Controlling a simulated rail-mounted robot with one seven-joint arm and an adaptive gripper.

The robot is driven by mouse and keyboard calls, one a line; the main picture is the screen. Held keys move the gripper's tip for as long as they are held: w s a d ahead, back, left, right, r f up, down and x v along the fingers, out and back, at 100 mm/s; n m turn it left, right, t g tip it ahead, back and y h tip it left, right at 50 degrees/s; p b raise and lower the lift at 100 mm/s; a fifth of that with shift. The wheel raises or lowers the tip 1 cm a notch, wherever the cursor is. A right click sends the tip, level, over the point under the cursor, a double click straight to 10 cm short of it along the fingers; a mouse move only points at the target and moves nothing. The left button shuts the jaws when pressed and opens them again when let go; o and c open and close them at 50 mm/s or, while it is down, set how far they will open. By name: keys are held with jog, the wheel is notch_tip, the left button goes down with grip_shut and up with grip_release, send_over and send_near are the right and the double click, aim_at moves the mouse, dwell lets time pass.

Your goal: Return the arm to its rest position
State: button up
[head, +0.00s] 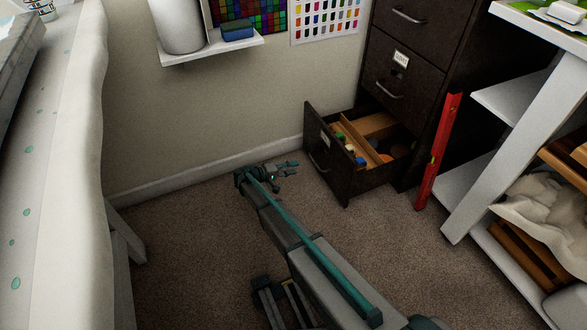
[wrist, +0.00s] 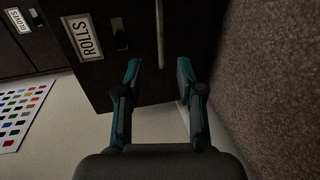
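My gripper (head: 290,169) is low over the carpet in the head view, just left of the open bottom drawer (head: 328,160) of the dark filing cabinet. In the wrist view my gripper (wrist: 157,70) has its two teal fingers spread apart with nothing between them. The drawer front with the "ROLLS" label (wrist: 83,38) and a pale vertical handle (wrist: 160,30) lies ahead of the fingers. The fingers look apart from the drawer in the head view. My arm reaches along the floor from the bottom of the head view.
The filing cabinet (head: 412,55) stands against the wall, its bottom drawer holding several small coloured items. A red level (head: 438,150) leans beside it. A white shelf unit (head: 470,195) stands right, a cloth-covered table (head: 50,160) left. A wall shelf (head: 212,48) is above. Carpet (head: 190,250) around my arm is clear.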

jog(key=s+d+r+m+g+y, duration=0.1)
jog(key=s+d+g+y, duration=0.3)
jog(key=s, duration=1)
jog(key=s+d+r+g+y, duration=0.15)
jog(key=s+g, duration=0.35)
jog(key=s, duration=1)
jog(key=s+d+r+m+g+y, duration=0.1)
jog(key=s+d+g+y, duration=0.35)
jog(key=s, duration=0.95)
jog(key=s+r+m+g+y, duration=0.25)
jog(key=s+r+y, duration=0.2)
jog(key=s, duration=0.85)
jog(key=s+r+t+p, duration=0.2)
jog(key=r+p, duration=0.6)
jog(key=p, duration=0.9)
jog(key=s+r+t+p, duration=0.1)
jog(key=s+r+p, duration=0.3)
jog(key=p, duration=1.4)
notch_tip(320, 180, up, 5)
jog(key=shift+d+f+t, duration=0.15)
jog(key=shift+d+t, duration=0.25)
jog(key=shift+d, duration=0.05)
jog(key=shift+n, duration=0.25)
